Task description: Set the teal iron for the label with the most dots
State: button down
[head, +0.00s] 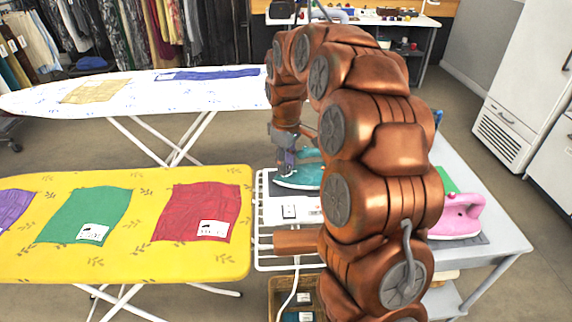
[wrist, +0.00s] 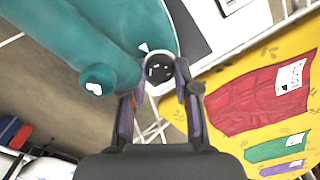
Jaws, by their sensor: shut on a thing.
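The teal iron (head: 305,176) stands on a dark pad at the left of the grey table, partly behind my arm. In the wrist view the iron (wrist: 90,25) shows a button with a white heart and a white pointer beside a dark round dial (wrist: 160,69) with small light marks. My gripper (wrist: 158,92) is shut on this dial, one finger on each side; in the head view my gripper (head: 287,160) is at the iron's left end. A red cloth (head: 185,207), a green cloth (head: 80,212) and a purple cloth (head: 12,207) lie on the yellow ironing board. White labels show on the red and green cloths; their marks are too small to read.
A pink iron (head: 460,215) stands on the table's right side. The yellow ironing board (head: 130,266) is left of the table. A white ironing board (head: 120,87) behind holds a tan cloth and a blue cloth. A crate stands low in front.

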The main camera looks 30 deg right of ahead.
jog(key=shift+m, duration=0.3)
jog(key=c, duration=0.8)
grip_release()
notch_tip(320, 180, up, 12)
jog(key=shift+r, duration=0.1)
dwell(0.4)
